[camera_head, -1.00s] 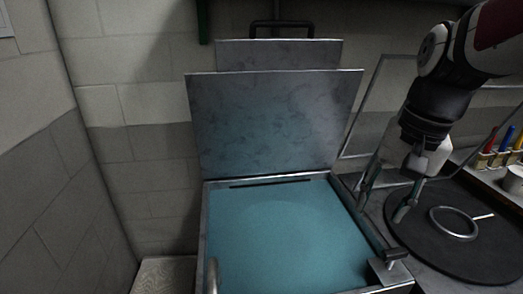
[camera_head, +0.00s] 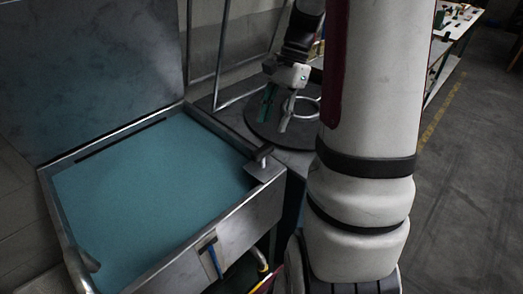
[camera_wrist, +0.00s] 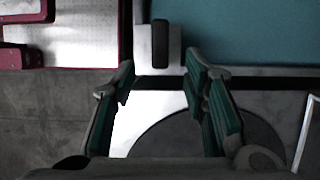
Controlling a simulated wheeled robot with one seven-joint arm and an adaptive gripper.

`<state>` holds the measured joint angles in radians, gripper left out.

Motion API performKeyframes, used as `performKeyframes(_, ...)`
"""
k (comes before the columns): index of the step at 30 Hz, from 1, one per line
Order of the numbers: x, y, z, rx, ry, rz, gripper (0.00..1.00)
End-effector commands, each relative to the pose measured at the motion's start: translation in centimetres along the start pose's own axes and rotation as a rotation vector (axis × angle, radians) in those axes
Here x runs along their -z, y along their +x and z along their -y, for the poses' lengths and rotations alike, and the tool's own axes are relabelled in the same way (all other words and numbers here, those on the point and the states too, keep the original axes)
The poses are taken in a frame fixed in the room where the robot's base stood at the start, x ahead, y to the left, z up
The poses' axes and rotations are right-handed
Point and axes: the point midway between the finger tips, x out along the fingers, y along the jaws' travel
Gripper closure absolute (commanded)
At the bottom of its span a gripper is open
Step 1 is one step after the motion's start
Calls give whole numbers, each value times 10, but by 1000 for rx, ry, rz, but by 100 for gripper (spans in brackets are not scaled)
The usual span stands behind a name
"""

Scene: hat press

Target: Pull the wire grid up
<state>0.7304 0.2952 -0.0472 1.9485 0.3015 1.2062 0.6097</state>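My gripper (camera_head: 275,122) is open and empty over the black round disc (camera_head: 257,132), to the right of the press. In the wrist view its green-lined fingers (camera_wrist: 160,85) are spread wide with nothing between them. The press has a blue-green bed (camera_head: 150,190) in a metal rim and a raised grey plate (camera_head: 105,75) behind it. A small black-handled fitting (camera_head: 264,154) sits at the bed's right corner and shows in the wrist view (camera_wrist: 160,45). I cannot make out a wire grid; only a thin metal frame (camera_head: 221,50) stands behind the disc.
A metal ring lies on the disc, partly behind my gripper. A blue-handled lever (camera_head: 213,256) is on the press's front. A workbench (camera_head: 458,25) stands at the far right. Floor (camera_head: 465,190) on the right is open. My arm hides part of the middle.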

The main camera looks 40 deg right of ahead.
Motion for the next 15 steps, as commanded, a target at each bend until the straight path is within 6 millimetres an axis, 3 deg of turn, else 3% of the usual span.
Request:
performKeyframes(6,0,46,-1,-4,-1,3,60)
performKeyframes(15,0,89,0,-2,-3,1,60)
